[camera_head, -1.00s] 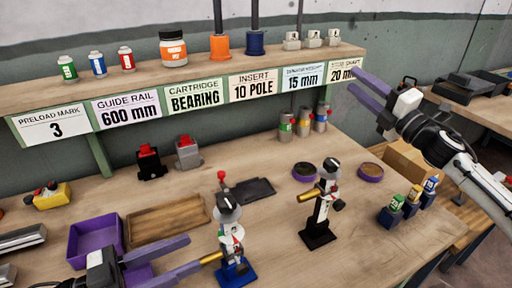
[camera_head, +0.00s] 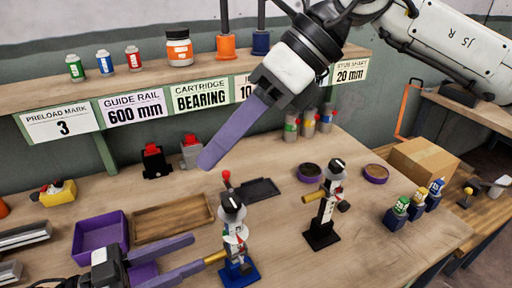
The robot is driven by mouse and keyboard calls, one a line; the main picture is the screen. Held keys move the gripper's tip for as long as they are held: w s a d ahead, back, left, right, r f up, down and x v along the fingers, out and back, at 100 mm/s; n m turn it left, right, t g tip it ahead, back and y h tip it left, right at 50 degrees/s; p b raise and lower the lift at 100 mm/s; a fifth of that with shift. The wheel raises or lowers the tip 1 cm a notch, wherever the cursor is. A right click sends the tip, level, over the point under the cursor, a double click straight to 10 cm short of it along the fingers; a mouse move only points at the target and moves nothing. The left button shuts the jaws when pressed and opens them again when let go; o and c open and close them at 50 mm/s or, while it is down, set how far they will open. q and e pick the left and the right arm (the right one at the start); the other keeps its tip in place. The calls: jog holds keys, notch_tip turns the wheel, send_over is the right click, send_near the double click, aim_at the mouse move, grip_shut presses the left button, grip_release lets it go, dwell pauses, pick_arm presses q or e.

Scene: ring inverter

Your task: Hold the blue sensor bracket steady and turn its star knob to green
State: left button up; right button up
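The blue sensor bracket (camera_head: 241,274) stands upright on the table at front centre, on a blue base. It has a dark round head with a pale top (camera_head: 231,204), a red ball on a stem behind, a white dial with coloured marks (camera_head: 236,236) and a brass rod (camera_head: 214,257) pointing left. I cannot tell which part is the star knob. My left gripper (camera_head: 196,251) is open, its purple fingers apart; the nearer fingertip is at the rod's end, contact unclear. My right gripper (camera_head: 206,162) is above and behind the bracket; its fingers overlap in view, hiding any gap.
A similar black-based bracket (camera_head: 322,238) stands to the right. A purple bin (camera_head: 101,240) and wooden tray (camera_head: 172,222) lie left, a dark tray (camera_head: 258,191) behind. Several small coloured-top items stand at right. The labelled shelf (camera_head: 60,92) runs across the back.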

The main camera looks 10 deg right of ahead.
aim_at(227, 238)
pick_arm(q)
jog(key=x, duration=1)
jog(key=shift+d, duration=0.15)
pick_arm(e)
jog(key=d+h, duration=0.1)
jog(key=d+f+t+h, duration=0.1)
jog(key=d+h, duration=0.2)
jog(key=shift+d+f+t, duration=0.25)
jog(key=shift+f+t, duration=0.05)
pick_arm(q)
jog(key=shift+c, duration=0.3)
